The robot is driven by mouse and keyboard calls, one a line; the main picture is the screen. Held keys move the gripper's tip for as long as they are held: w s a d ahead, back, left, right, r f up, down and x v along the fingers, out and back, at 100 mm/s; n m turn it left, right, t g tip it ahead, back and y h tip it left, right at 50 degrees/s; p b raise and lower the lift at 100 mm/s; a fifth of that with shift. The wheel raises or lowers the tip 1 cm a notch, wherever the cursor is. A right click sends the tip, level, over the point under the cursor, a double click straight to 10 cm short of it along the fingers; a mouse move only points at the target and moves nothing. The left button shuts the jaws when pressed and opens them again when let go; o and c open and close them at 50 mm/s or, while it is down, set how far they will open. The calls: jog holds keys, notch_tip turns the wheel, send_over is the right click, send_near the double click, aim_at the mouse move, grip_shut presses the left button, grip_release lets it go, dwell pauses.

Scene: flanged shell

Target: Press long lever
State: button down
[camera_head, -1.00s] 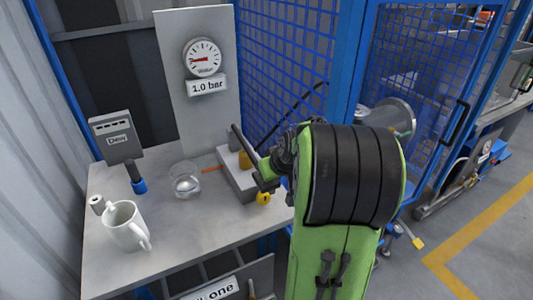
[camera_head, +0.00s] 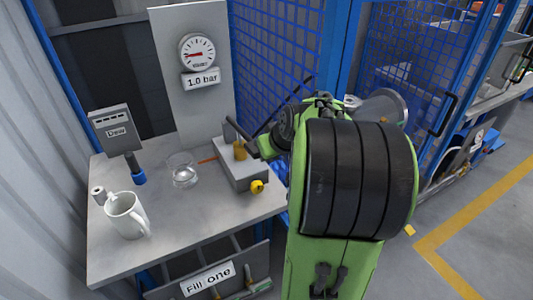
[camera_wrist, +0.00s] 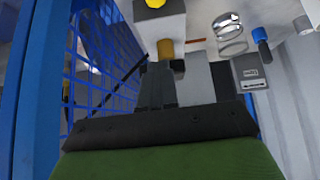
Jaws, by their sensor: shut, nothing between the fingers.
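A thin long black lever (camera_head: 297,93) slants up and right behind my arm, toward the blue mesh. It shows in the wrist view as a dark rod (camera_wrist: 128,76) left of the fingers. A grey block (camera_head: 240,176) on the table carries a brass cylinder (camera_head: 240,151) and a yellow knob (camera_head: 257,187). The lever's lower end is partly hidden, so I cannot tell how it joins the block. My gripper (camera_wrist: 158,68) is shut and empty, its fingertips close to the brass cylinder in the wrist view. Contact with the lever does not show.
A glass (camera_head: 183,172), a white mug (camera_head: 126,215) and a grey box labelled Dew (camera_head: 115,131) stand left on the table. A gauge (camera_head: 197,54) with a 1.0 bar label is on the back panel. Blue mesh (camera_head: 275,50) borders the table's right side.

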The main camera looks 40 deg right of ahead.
jog(key=v, duration=0.2)
jog(key=p+v, duration=0.1)
jog(key=v, duration=0.2)
jog(key=shift+w+r, duration=0.25)
jog(key=shift+r, duration=0.05)
dwell(0.4)
jog(key=s+a+r+n+y+p, duration=0.1)
jog(key=a+r, duration=0.1)
jog(key=a, duration=0.4)
jog(key=s+a+r+n+p, duration=0.1)
jog(key=a+r+p, duration=0.1)
jog(key=a, duration=0.5)
jog(key=s+a+n+g+y+p, duration=0.1)
jog(key=s+a+p, duration=0.1)
jog(key=s+a, duration=0.8)
jog(key=shift+s+a+f+g, duration=0.3)
jog(key=shift+s+f, duration=0.1)
jog(key=shift+s, duration=0.35)
